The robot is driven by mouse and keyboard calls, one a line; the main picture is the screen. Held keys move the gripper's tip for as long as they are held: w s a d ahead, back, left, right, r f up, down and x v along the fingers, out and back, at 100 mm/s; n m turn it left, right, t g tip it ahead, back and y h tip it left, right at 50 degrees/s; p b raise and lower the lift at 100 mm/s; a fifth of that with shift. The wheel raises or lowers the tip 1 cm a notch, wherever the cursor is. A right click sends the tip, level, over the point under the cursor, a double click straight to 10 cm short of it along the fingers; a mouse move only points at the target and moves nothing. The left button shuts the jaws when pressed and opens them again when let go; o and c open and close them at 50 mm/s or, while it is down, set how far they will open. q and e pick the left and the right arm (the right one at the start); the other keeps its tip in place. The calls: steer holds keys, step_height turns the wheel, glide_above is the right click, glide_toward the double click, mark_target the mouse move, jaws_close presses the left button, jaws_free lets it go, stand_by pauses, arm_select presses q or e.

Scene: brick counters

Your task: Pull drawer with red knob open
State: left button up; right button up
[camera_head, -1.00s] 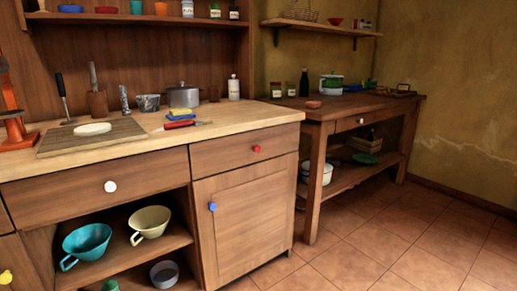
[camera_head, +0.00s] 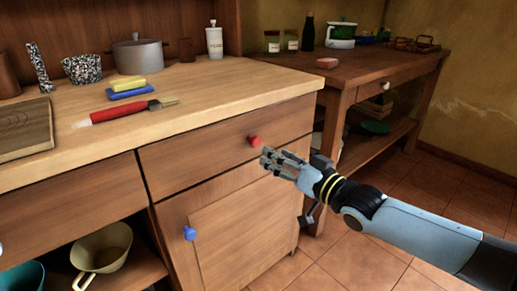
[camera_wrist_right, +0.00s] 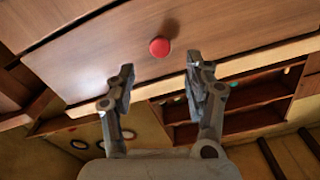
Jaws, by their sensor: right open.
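The drawer (camera_head: 205,152) is a shut wooden front under the counter top, with a round red knob (camera_head: 254,141) on its right half. My right gripper (camera_head: 279,162) is just below and to the right of the knob in the head view, its fingers pointing at the drawer front. In the right wrist view the right gripper (camera_wrist_right: 163,88) is open and empty. There the red knob (camera_wrist_right: 160,47) lies ahead of the fingertips, roughly centred between them and apart from both. My left gripper is not in view.
Below the drawer is a cupboard door with a blue knob (camera_head: 190,233). A red-handled brush (camera_head: 128,110), sponges (camera_head: 130,88) and a grey pot (camera_head: 138,54) stand on the counter. A side table (camera_head: 370,88) stands at the back right. Tiled floor lies free at right.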

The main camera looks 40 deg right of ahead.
mark_target(257, 144)
steer(key=w, duration=0.1)
steer(key=w+b, duration=0.1)
steer(key=w, duration=0.1)
steer(key=shift+w+a, duration=0.2)
steer(key=shift+w, duration=0.05)
steer(key=w, duration=0.3)
steer(key=shift+w+r, duration=0.1)
steer(key=shift+w, duration=0.45)
steer(key=shift+w+a, duration=0.1)
steer(key=shift+w, duration=0.15)
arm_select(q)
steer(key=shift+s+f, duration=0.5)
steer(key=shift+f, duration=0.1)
arm_select(e)
jaws_close()
